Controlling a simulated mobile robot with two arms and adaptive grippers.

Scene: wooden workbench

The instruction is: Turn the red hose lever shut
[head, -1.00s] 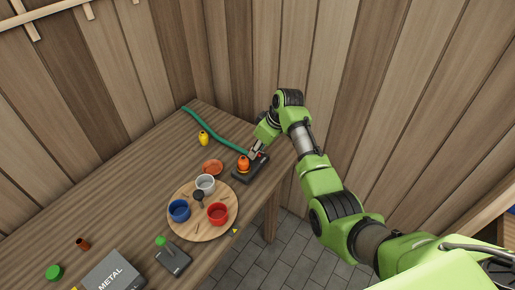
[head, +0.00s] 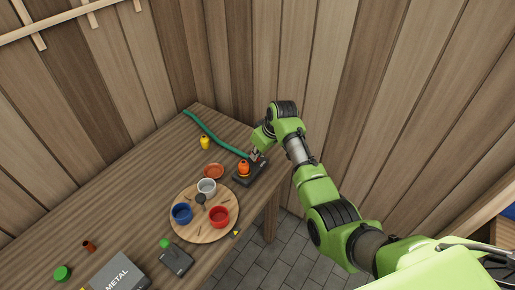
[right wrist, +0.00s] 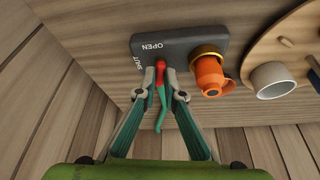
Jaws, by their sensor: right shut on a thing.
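The hose valve has a dark grey base (head: 246,176) at the table's right edge, marked OPEN and SHUT in the right wrist view (right wrist: 180,42). Its red lever (right wrist: 160,72) stands between the fingertips of my right gripper (right wrist: 165,94), which is shut on it. A green piece, perhaps the hose, shows just beyond the lever between the fingers. The exact lever setting is hard to tell. An orange fitting (right wrist: 209,76) on a brass ring sits on the same base. The green hose (head: 213,134) runs along the table to the base. My left gripper is not in view.
A round wooden board (head: 184,232) holds white, blue and red cups close to the base. A terracotta saucer (head: 212,171) and yellow bottle (head: 205,143) stand nearby. A plank wall (head: 340,90) rises behind my right arm.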

